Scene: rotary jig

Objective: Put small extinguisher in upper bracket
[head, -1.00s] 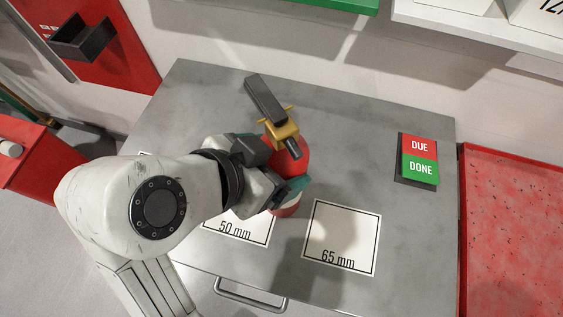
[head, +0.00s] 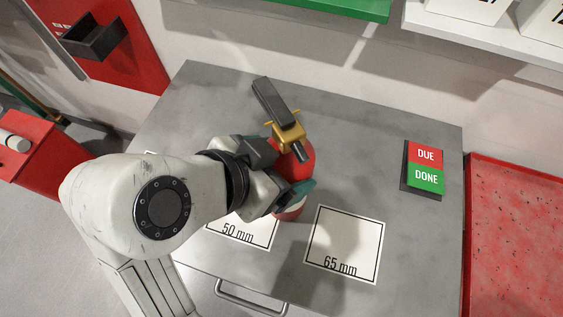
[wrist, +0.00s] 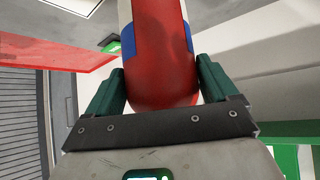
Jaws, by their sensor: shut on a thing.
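The small extinguisher is red with a brass valve and dark lever (head: 288,134), and it stands out above the grey worktop in the head view. My gripper (head: 284,174) is shut around its red body. In the wrist view the red cylinder (wrist: 160,45) with blue and white label parts lies between the two green fingers of my gripper (wrist: 160,75). A dark open-topped bracket (head: 92,42) is fixed to the red wall board at the upper left. I cannot tell whether it is the upper one. The extinguisher's base is partly hidden.
The grey worktop (head: 365,130) has white marked squares for 50 mm (head: 240,232) and 65 mm (head: 345,240). A red speckled tray (head: 515,240) lies further right. Green and white shelves (head: 500,40) overhang the back.

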